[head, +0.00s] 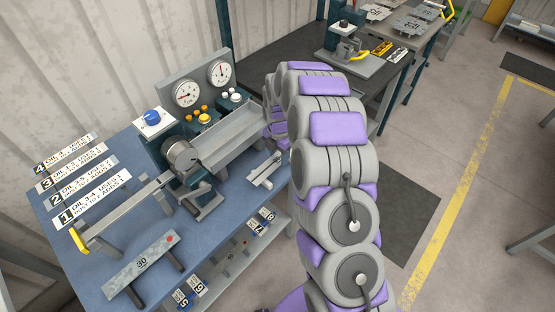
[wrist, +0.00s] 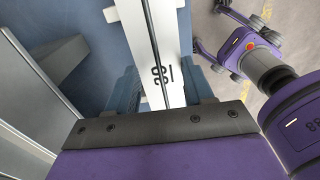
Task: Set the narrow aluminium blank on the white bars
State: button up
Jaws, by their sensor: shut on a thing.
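The narrow aluminium blank (wrist: 163,55) is a pale strip with dark printed figures in the wrist view. It runs up the picture from between the blue fingers of my gripper (wrist: 160,92), which is shut on it. In the head view, a pale narrow piece (head: 265,168), seemingly this blank, shows over the blue bench just left of my arm. My gripper is hidden behind the arm there. A whitish crosspiece (wrist: 113,9) shows at the blank's far end in the wrist view. I cannot tell whether it is a white bar or whether the blank touches it.
A grey trough (head: 232,140) and gauge panel (head: 200,85) stand behind. A lever machine (head: 182,158) is left of the blank. White numbered labels (head: 80,207) and a bar marked 30 (head: 142,264) occupy the blue bench's (head: 190,235) left side. Small numbered tags (head: 258,222) line its front.

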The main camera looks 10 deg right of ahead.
aim_at(275, 157)
jog(key=shift+w, duration=0.3)
jog(key=f, duration=0.1)
jog(key=a+f, duration=0.1)
jog(key=f+b, duration=0.1)
jog(key=shift+a+f, duration=0.25)
jog(key=shift+f, duration=0.1)
jog(key=shift+d+r, duration=0.1)
jog(key=shift+d, duration=0.3)
jog(key=o, duration=1.1)
jog(key=shift+d, duration=0.25)
jog(key=o, duration=0.3)
jog(key=shift+a, duration=0.4)
notch_tip(275, 157, up, 11)
jog(key=shift+d+p, duration=0.1)
jog(key=shift+p, duration=0.8)
jog(key=s+a+r+m+g, duration=0.1)
jog(key=s+r+m, duration=0.55)
jog(key=s, duration=0.45)
jog(key=s+r+m, duration=0.6)
jog(key=s+r, duration=0.2)
jog(key=s, duration=0.3)
jog(key=s+d+r+m, duration=0.1)
jog(key=s+m, duration=1.1)
jog(key=s, duration=0.9)
jog(key=shift+s+d+r+m+g, duration=0.15)
jog(key=shift+s+m+g, duration=0.2)
jog(key=shift+g, duration=0.05)
